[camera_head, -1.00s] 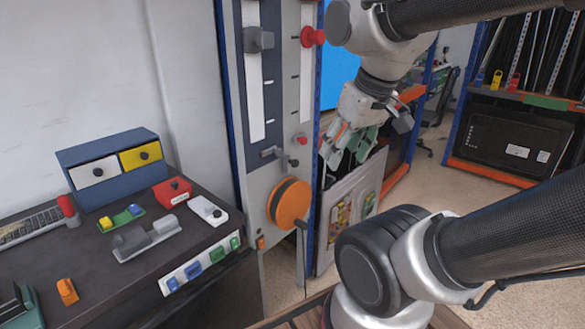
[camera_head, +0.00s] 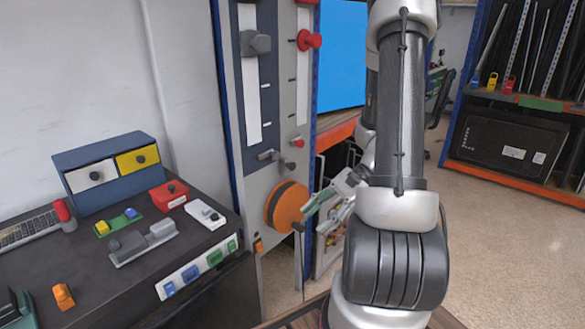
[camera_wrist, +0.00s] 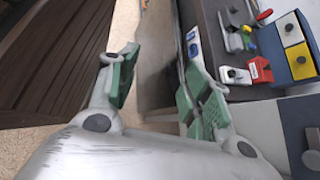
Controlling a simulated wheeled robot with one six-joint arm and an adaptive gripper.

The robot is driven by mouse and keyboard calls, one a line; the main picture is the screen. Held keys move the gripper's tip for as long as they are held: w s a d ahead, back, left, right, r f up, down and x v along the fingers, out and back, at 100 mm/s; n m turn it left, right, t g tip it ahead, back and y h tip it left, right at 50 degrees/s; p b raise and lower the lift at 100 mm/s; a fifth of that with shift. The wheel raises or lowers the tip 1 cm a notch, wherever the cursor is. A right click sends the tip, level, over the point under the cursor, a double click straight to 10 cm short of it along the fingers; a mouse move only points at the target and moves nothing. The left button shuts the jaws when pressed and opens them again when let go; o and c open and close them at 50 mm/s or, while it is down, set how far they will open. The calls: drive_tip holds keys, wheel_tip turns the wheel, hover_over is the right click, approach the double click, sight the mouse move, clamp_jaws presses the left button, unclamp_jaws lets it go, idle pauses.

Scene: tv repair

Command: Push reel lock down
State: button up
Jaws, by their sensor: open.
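The orange reel (camera_head: 287,206) with a dark band is mounted low on the grey upright panel (camera_head: 254,190). A dark handle (camera_head: 298,226) sits at its lower right. Above the reel are a small grey lever (camera_head: 268,155) and a small red knob (camera_head: 297,142); I cannot tell which part is the reel lock. My gripper (camera_head: 318,207) is open, just right of the reel in the head view, with its green pads pointing toward it. Contact cannot be told. In the wrist view my gripper (camera_wrist: 163,65) is open and empty; the reel is not clearly visible there.
A dark workbench (camera_head: 75,270) at the left holds a blue drawer box (camera_head: 105,185), a red box (camera_head: 170,195) and small parts. Larger grey (camera_head: 255,43) and red (camera_head: 309,40) slider knobs sit higher on the panel. Shelving (camera_head: 520,178) stands at right; floor there is clear.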

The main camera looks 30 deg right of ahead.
drive_tip(key=w+d+f+m+t+y, duration=0.1)
drive_tip(key=w+f+m+t, duration=0.35)
drive_tip(key=w+m, duration=0.2)
drive_tip(key=m+t+h, duration=0.6)
drive_tip(key=m+t, duration=0.4)
drive_tip(key=t, duration=0.1)
approach(294, 167)
drive_tip(key=w, duration=0.3)
drive_tip(key=shift+y, duration=0.3)
drive_tip(key=x, duration=0.8)
drive_tip(key=shift+s+a+f, duration=0.1)
drive_tip(key=shift+s+a, duration=0.05)
drive_tip(key=shift+a, duration=0.15)
